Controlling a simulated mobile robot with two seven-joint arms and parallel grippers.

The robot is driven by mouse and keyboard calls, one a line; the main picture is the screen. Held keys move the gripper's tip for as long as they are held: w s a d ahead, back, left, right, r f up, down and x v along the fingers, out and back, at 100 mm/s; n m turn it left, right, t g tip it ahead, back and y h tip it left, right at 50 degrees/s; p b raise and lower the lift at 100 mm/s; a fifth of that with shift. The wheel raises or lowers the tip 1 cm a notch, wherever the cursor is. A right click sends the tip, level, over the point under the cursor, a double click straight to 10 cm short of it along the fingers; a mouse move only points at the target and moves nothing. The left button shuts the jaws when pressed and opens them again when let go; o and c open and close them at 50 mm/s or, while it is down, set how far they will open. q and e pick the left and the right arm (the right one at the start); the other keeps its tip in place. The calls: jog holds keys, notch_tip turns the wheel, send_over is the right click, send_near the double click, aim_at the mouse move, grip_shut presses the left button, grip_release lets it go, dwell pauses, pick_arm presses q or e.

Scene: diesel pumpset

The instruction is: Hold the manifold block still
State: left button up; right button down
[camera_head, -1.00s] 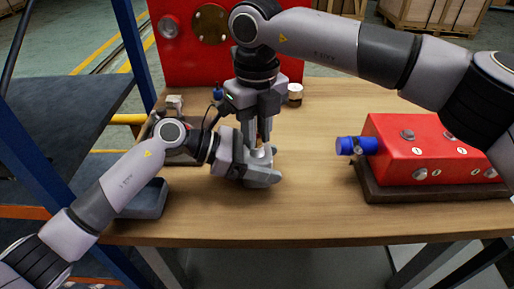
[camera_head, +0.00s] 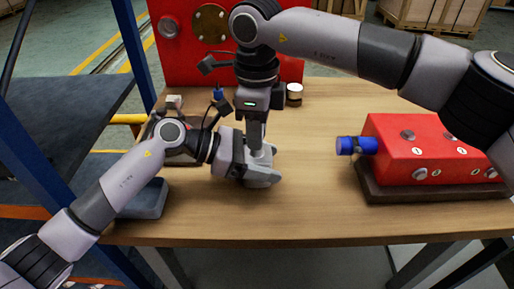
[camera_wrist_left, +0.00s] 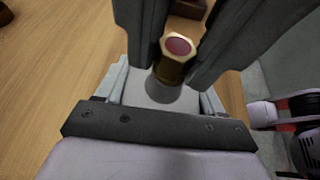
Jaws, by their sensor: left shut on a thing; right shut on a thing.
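A small grey block (camera_head: 262,152), mostly hidden, sits low over the table between the jaws of my left gripper (camera_head: 264,174); I take it as the manifold block. The left gripper reaches in from the left and is shut on it. A brass hexagonal fitting (camera_wrist_left: 174,60) with a dark red top stands upright over a round grey part (camera_wrist_left: 170,95) in the left wrist view. My right gripper (camera_head: 258,143) points straight down from above. Its dark fingers flank the fitting in the left wrist view and are shut on it. The contact faces are hidden.
A red numbered block (camera_head: 408,150) with a blue-capped end (camera_head: 345,146) stands on a dark base at the right. A red panel (camera_head: 180,50) with a brass disc is behind. A small white-topped jar (camera_head: 294,92) stands at the back. The middle right and front of the table are clear.

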jog(key=shift+n, duration=1.4)
jog(key=shift+n, duration=1.1)
jog(key=n, duration=0.3)
jog(key=shift+n, duration=0.4)
jog(key=c, duration=1.1)
grip_release()
